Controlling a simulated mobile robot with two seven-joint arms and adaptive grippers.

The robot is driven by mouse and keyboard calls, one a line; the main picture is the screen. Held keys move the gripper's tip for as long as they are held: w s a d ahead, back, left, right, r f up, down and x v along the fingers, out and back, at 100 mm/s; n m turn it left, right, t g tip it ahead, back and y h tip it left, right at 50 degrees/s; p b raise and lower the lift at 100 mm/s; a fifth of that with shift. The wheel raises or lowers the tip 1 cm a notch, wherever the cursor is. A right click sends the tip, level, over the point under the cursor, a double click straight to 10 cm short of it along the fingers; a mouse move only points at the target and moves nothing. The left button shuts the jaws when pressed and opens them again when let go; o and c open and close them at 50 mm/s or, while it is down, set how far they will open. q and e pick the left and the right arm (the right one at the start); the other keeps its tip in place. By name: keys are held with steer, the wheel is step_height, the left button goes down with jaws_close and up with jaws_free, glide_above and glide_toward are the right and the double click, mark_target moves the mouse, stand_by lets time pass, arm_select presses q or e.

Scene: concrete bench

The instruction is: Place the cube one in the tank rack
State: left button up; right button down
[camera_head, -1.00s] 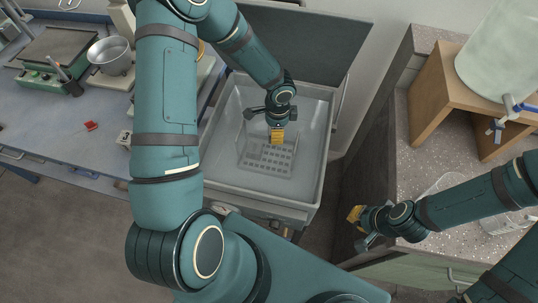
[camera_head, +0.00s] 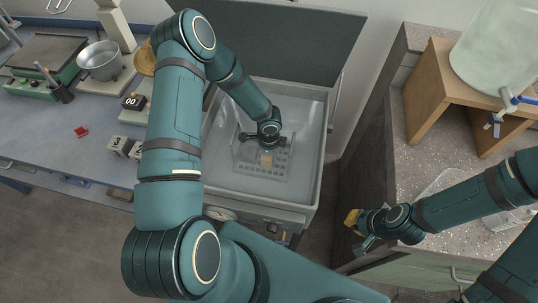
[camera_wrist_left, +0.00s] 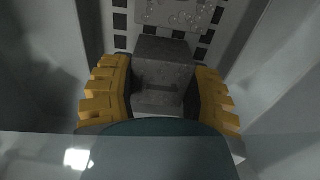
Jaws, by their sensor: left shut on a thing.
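Cube one (camera_wrist_left: 160,75) is a grey block with a mark like a 1 on its near face. In the left wrist view it sits between the yellow fingers of my left gripper (camera_wrist_left: 162,98), which is shut on it. In the head view my left gripper (camera_head: 267,160) is low inside the grey tank (camera_head: 219,178), over the tank rack (camera_head: 248,166), a pale grid on the tank floor. The rack's dark square openings also show in the left wrist view (camera_wrist_left: 120,20). Whether the cube touches the rack is unclear. My right gripper (camera_head: 353,220) is beside the right counter; its finger gap is unclear.
The tank walls surround my left gripper. The left bench (camera_head: 40,128) holds a metal pot (camera_head: 100,60), a small red object (camera_head: 81,132) and grey blocks (camera_head: 118,145). A wooden stand (camera_head: 428,95) with a large clear vessel (camera_head: 490,50) is on the right counter.

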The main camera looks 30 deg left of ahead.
arm_select(q)
steer(key=shift+f, duration=0.2)
steer(key=shift+f, duration=0.1)
steer(key=o, duration=1.3)
steer(key=shift+r, duration=0.2)
step_height(320, 180, up, 12)
steer(key=p, duration=0.3)
steer(key=shift+a, duration=0.1)
